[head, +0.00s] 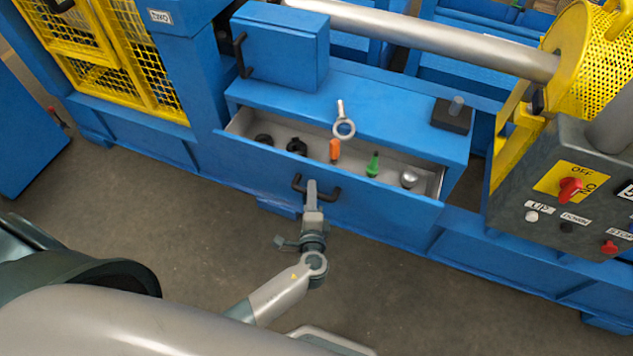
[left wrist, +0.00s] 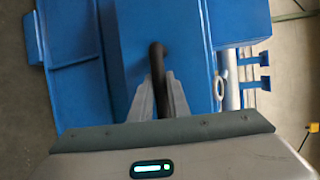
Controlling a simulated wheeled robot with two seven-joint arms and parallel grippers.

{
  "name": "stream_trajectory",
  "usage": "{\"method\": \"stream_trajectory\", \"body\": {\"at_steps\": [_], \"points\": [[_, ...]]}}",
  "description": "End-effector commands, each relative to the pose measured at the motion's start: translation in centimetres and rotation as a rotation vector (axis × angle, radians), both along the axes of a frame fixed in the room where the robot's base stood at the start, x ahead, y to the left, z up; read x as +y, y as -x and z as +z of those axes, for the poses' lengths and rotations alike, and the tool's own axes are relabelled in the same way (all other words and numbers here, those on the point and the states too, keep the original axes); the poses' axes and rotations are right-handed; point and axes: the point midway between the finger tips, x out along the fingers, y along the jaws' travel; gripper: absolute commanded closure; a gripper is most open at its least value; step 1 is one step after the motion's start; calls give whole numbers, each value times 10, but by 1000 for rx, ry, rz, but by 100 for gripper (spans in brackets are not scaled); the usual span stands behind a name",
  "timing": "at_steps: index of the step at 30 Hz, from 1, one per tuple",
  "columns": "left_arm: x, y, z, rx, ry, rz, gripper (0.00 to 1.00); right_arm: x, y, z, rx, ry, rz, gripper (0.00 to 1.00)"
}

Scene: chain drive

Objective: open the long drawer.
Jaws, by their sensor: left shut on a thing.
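The long drawer (head: 371,207) is blue with a grey inside. It stands partly pulled out of the blue cabinet, and several small items show in it. Its black bar handle (head: 330,193) is on the front face. My left gripper (head: 311,188) is at the handle, its fingers shut on it. In the left wrist view the two grey fingertips (left wrist: 163,84) close around the black handle (left wrist: 157,62). My right gripper is not in view.
A small blue box (head: 285,50) with a black handle sits on the cabinet top, near a ring-ended tool (head: 343,128) and a dark block (head: 452,114). A control panel (head: 565,190) stands at the right. The floor (head: 180,215) before the drawer is clear.

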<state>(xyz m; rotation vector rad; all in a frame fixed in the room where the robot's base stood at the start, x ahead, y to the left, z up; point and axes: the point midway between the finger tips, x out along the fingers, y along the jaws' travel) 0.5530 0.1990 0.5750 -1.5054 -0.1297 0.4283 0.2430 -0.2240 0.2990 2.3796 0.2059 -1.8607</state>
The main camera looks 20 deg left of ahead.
Motion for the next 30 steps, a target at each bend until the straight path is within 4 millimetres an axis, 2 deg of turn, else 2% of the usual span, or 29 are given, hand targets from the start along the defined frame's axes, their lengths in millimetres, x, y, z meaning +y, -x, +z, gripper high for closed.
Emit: {"method": "stream_trajectory", "body": {"at_steps": [3, 7, 18, 19, 20, 30], "points": [[0, 18, -3, 6, 1, 0, 100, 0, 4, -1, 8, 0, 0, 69], [1, 29, -2, 5, 2, 0, 100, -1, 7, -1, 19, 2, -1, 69], [1, 32, -1, 3, 0, -1, 100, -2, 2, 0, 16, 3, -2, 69], [1, 32, -1, 3, 0, -1, 82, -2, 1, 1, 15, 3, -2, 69], [1, 32, -1, 3, 1, -1, 77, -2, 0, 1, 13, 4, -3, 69], [1, 33, 0, 2, 1, 0, 77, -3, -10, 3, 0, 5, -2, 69]]}}
